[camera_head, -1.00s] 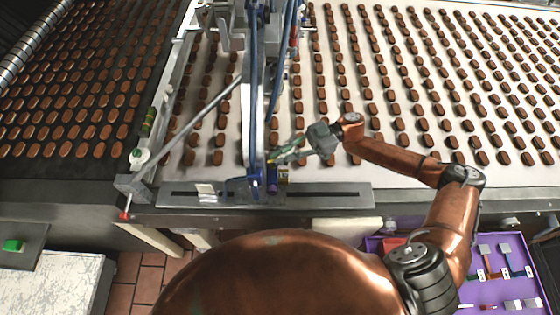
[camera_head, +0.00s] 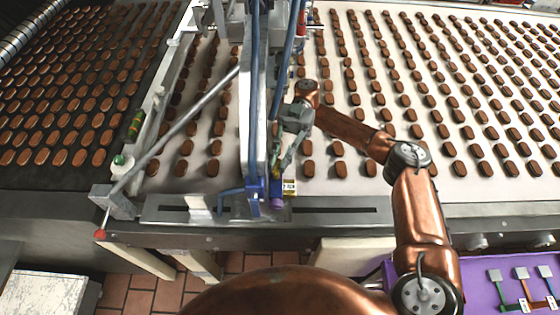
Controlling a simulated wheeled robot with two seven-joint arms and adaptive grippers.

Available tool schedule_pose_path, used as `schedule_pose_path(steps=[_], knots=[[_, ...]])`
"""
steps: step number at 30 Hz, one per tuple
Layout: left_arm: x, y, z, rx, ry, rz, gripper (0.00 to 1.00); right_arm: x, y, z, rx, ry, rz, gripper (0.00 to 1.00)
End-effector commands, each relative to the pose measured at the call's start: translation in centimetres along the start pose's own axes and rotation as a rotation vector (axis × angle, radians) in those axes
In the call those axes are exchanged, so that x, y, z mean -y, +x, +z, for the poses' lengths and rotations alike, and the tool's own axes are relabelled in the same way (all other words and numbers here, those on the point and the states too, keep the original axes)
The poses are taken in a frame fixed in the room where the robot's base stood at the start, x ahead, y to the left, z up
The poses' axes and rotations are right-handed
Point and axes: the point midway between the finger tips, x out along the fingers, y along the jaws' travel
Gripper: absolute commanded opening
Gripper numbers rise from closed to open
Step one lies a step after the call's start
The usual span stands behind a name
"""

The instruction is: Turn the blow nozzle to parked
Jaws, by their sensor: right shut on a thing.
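My right gripper (camera_head: 279,166) comes down from the far side at the blue upright, with its grey-green fingers closed on a small part there. That part looks like the blow nozzle (camera_head: 277,202), with a purple-blue end showing below the fingers. A small pale label with dark print (camera_head: 289,187) sits just right of it. The fingers and the upright hide most of the nozzle, so I cannot read its exact angle. My left gripper is not in view.
The blue and white upright (camera_head: 256,110) with hoses stands close left of the gripper. A slotted metal rail (camera_head: 340,208) runs along the belt's front edge. Rows of brown biscuits cover the pale belt (camera_head: 232,180). A purple tray (camera_head: 480,290) with tools is at lower right.

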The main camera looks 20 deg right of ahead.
Motion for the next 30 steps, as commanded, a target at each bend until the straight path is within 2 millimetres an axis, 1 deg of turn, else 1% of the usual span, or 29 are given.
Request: schedule_pose_path(steps=[1, 6, 20, 21, 25, 30], knots=[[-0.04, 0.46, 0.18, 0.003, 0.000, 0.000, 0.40, -0.17, 0.01, 0.19, -0.001, -0.001, -0.016, 0.00], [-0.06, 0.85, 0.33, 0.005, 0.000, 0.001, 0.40, -0.18, 0.01, 0.06, -0.001, 0.000, -0.048, 0.00], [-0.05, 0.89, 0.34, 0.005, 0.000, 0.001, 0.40, -0.16, 0.04, -0.09, 0.000, -0.001, -0.058, 0.00], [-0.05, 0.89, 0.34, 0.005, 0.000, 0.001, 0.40, -0.16, 0.04, -0.08, 0.000, -0.001, -0.058, 0.15], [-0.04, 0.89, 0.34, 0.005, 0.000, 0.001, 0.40, -0.15, 0.04, -0.06, 0.000, -0.001, -0.058, 0.23], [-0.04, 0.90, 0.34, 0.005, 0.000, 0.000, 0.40, -0.13, 0.03, -0.03, 0.000, 0.000, -0.058, 0.23]])
